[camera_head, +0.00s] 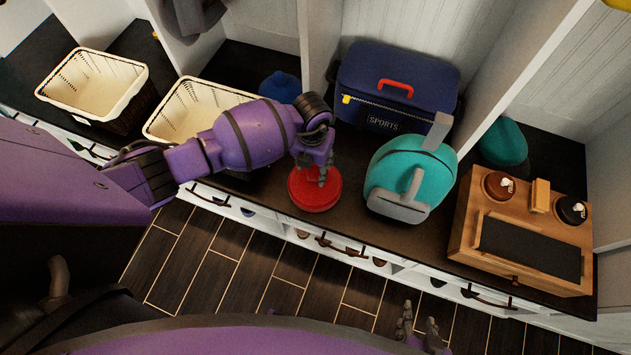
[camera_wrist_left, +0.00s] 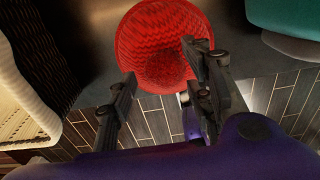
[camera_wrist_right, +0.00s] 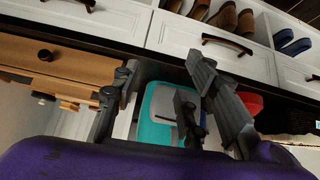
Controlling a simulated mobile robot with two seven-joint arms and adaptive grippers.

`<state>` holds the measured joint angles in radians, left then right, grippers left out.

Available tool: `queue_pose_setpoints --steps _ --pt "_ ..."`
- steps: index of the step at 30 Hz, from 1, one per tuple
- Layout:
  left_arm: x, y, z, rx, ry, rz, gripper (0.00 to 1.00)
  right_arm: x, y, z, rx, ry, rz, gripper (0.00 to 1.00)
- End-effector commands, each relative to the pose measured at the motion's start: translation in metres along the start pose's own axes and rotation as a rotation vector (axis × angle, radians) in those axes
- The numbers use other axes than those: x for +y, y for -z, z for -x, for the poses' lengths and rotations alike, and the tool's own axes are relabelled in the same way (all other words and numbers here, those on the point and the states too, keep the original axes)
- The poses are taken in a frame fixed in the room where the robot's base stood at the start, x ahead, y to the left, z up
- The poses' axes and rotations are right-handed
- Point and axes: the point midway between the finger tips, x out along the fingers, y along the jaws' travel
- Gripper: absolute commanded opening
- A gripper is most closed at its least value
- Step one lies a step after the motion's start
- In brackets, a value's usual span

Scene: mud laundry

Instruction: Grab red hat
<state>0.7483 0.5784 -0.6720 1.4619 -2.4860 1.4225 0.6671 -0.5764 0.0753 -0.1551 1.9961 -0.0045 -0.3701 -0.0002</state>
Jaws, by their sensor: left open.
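The red hat (camera_head: 313,192) sits on the dark bench top near its front edge, and it fills the top middle of the left wrist view (camera_wrist_left: 165,40). My left gripper (camera_head: 318,168) is over the hat's back part; in the left wrist view its fingers (camera_wrist_left: 160,68) are spread apart with the hat beyond and between them. Whether a finger touches the hat cannot be told. My right gripper (camera_head: 420,326) is low in front of the bench, away from the hat. In the right wrist view its fingers (camera_wrist_right: 165,75) are apart and empty, and part of the hat (camera_wrist_right: 249,103) shows behind one finger.
A teal backpack (camera_head: 400,170) stands right of the hat, with a blue sports bag (camera_head: 420,75) behind. White baskets (camera_head: 100,85) and a blue cap (camera_head: 281,86) are left. A wooden box (camera_head: 470,215) is far right. Drawers with handles (camera_head: 340,246) line the bench front.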

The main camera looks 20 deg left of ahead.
Motion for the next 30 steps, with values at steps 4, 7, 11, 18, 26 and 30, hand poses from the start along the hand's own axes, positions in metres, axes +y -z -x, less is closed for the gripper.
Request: queue_pose_setpoints --steps 4,7,11,18,26,30 --pt "-0.001 0.001 -0.02 0.002 0.001 0.001 0.47 -0.002 0.012 -0.005 0.024 0.004 0.003 0.4" --pt "-0.001 0.0 -0.024 -0.001 0.002 0.0 0.47 -0.002 0.015 -0.006 0.028 0.005 0.004 0.4" --pt "-0.001 0.0 -0.023 -0.002 0.002 -0.001 0.47 -0.002 0.014 -0.006 0.028 0.005 0.004 0.4" --pt "-0.001 0.0 -0.023 -0.001 0.002 -0.001 0.25 -0.001 0.009 -0.004 0.018 0.003 0.003 0.4" --pt "-0.001 0.0 -0.023 -0.001 0.002 -0.001 0.0 0.0 0.004 -0.002 0.009 0.001 0.003 0.4" --pt "-0.001 0.0 -0.023 -0.001 0.002 -0.001 0.0 0.0 0.003 -0.002 0.008 0.001 0.003 0.4"
